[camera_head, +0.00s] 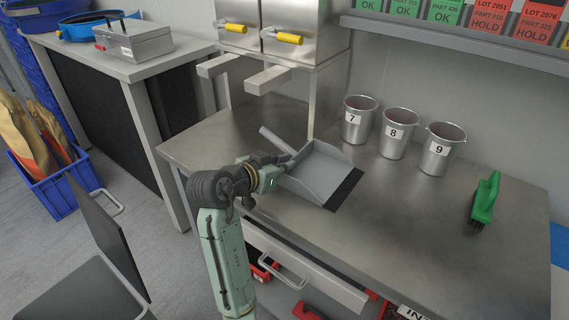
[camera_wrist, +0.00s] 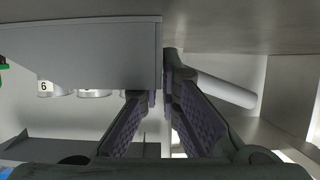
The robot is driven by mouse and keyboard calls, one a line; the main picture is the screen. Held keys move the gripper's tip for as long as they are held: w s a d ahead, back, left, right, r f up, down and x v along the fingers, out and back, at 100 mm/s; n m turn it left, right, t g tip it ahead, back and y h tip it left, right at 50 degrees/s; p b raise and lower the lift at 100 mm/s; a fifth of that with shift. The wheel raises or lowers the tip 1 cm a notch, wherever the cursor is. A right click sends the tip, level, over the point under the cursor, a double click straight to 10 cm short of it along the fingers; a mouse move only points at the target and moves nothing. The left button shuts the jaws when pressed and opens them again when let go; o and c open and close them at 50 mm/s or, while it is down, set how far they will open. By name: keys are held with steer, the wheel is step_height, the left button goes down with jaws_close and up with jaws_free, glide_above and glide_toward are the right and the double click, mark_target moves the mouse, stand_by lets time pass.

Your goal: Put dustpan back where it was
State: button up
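The grey dustpan (camera_head: 318,172) is over the front middle of the steel table, partly covering a dark rectangular patch (camera_head: 346,188) on it. Its handle (camera_head: 276,140) points to the back left. My gripper (camera_head: 284,167) is at the dustpan's left side, near the handle's root. In the wrist view, which looks upside down, the pan (camera_wrist: 80,52) fills the upper left and the handle (camera_wrist: 226,88) runs right. My fingers (camera_wrist: 160,90) close in on the pan's edge between them. I cannot tell whether the pan touches the table.
Three numbered metal cups (camera_head: 396,133) stand behind the dustpan on the table (camera_head: 420,230). A green brush (camera_head: 485,200) is at the right. Steel dispensers with yellow handles (camera_head: 284,37) stand at the back left. An open drawer (camera_head: 300,268) juts out below the front edge.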

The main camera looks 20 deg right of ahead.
steer(key=o, duration=0.4)
steer(key=shift+o, duration=0.2)
steer(key=shift+r, duration=0.15)
steer(key=shift+r, duration=0.15)
steer(key=b+v, duration=0.1)
steer(key=v, duration=1.1)
steer(key=shift+b, duration=0.3)
steer(key=shift+w+r, duration=0.1)
steer(key=shift+w, duration=0.05)
